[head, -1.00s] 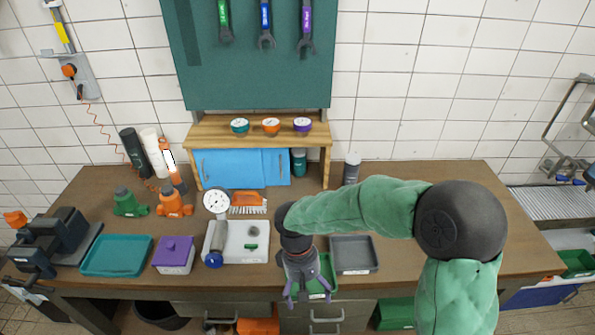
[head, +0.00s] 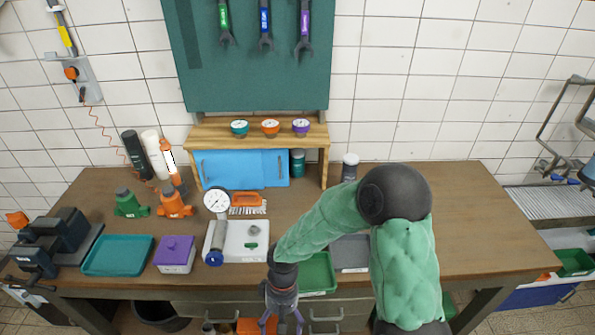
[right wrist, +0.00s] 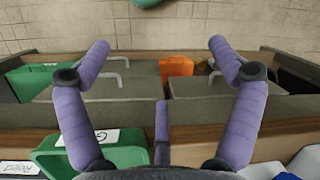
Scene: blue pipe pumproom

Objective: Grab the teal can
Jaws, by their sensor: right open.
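The teal can (head: 298,163) stands in the open right-hand compartment of the wooden shelf unit at the back of the bench, beside the blue doors. My right gripper (head: 282,323) is at the front edge of the bench, in front of the green tray and far from the can. Its purple fingers are spread and empty; they also show in the right wrist view (right wrist: 160,45), with drawer fronts beyond them. The can does not show in the right wrist view. My left gripper is not in view.
Blue doors (head: 243,168) close the rest of the shelf unit (head: 258,132). A dark bottle with a pale lid (head: 350,167) stands right of it. A green tray (head: 318,272), a grey tray (head: 350,252) and a gauge (head: 216,201) stand in front. The bench's right side is clear.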

